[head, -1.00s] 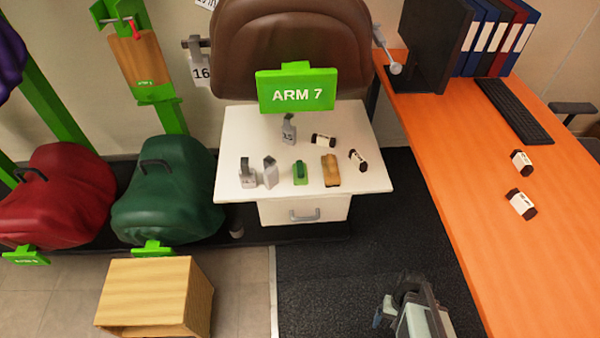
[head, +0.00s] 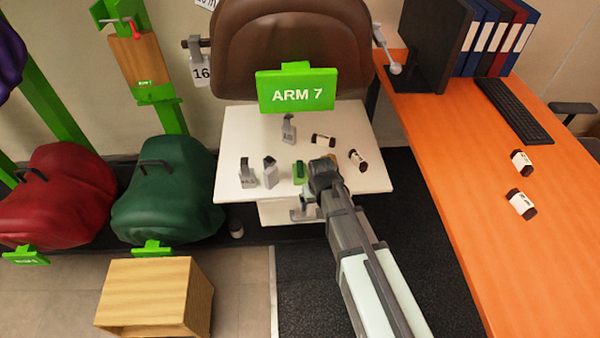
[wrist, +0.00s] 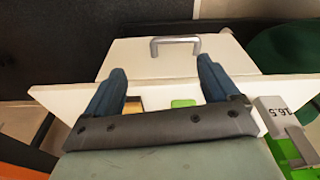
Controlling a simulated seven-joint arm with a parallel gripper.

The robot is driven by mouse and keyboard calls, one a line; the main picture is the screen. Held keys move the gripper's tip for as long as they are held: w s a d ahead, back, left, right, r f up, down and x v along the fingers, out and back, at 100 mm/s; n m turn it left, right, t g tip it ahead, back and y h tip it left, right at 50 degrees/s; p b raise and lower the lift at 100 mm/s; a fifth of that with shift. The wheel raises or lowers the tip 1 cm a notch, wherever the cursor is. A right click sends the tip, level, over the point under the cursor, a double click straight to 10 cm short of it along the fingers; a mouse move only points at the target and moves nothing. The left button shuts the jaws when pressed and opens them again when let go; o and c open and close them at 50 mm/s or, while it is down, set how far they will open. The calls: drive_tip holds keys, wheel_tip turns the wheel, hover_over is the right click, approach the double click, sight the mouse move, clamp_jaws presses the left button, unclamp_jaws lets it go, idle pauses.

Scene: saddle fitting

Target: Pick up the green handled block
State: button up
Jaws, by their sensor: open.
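The green handled block (head: 299,173) stands on the white table top near its front, partly hidden by my arm in the head view. In the wrist view a small green patch (wrist: 183,103), probably this block, shows between my fingers, just beyond the gripper's palm. My gripper (wrist: 162,72) is open with its two blue-grey fingers apart and nothing held.
Grey blocks (head: 247,173) (head: 272,171) stand left of the green block, another (head: 289,129) behind. Dark-ended labelled pieces (head: 323,140) (head: 358,159) lie to the right. A tan block (wrist: 133,104) shows beside the green patch. The ARM 7 sign (head: 297,91) overhangs the back.

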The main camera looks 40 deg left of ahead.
drive_tip(key=t+y, duration=0.1)
approach(300, 166)
drive_tip(key=s+d, duration=0.4)
drive_tip(key=d, duration=0.1)
drive_tip(key=w+a+m+y, duration=0.1)
drive_tip(key=w+a, duration=0.2)
drive_tip(key=a, duration=0.1)
drive_tip(key=shift+t, duration=0.4)
drive_tip(key=x, duration=1.3)
drive_tip(key=shift+w, duration=0.1)
drive_tip(key=c, duration=1.2)
drive_tip(key=shift+r, duration=0.15)
